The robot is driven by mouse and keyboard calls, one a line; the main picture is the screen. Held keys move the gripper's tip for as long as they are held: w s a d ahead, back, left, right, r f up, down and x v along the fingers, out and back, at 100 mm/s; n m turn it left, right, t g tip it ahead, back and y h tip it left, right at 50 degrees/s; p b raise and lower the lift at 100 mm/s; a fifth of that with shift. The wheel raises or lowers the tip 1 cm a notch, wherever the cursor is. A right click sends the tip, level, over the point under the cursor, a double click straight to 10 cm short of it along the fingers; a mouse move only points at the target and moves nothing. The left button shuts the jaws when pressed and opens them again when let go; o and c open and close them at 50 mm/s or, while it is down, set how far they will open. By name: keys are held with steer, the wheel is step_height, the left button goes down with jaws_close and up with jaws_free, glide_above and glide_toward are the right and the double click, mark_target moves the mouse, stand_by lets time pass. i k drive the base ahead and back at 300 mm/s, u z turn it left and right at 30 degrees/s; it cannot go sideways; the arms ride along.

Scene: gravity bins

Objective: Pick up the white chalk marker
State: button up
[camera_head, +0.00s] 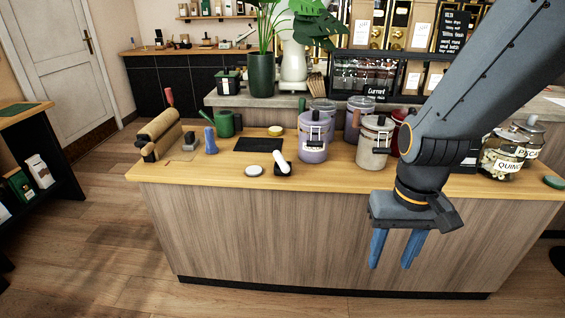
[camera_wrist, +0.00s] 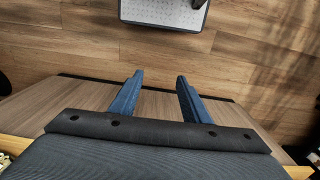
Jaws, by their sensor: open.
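What looks like the white chalk marker (camera_head: 281,159) is a short white stick on the wooden counter in the head view. It leans at a tilt against or in a small black block (camera_head: 284,170) near the counter's front edge; which of the two I cannot tell. My gripper (camera_head: 390,265) hangs in front of the counter's front panel, below the top and to the right of the marker. Its two blue fingers point down, apart and empty. In the wrist view my gripper (camera_wrist: 157,84) shows open over the floor, and the marker is not in that view.
Lidded jars (camera_head: 313,138) stand behind and right. A blue object (camera_head: 210,141), green watering can (camera_head: 226,123) and paper roll (camera_head: 158,127) stand left.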

mark_target(284, 165)
steer(key=z, duration=0.35)
steer(key=i, duration=1.2)
steer(key=u, duration=0.95)
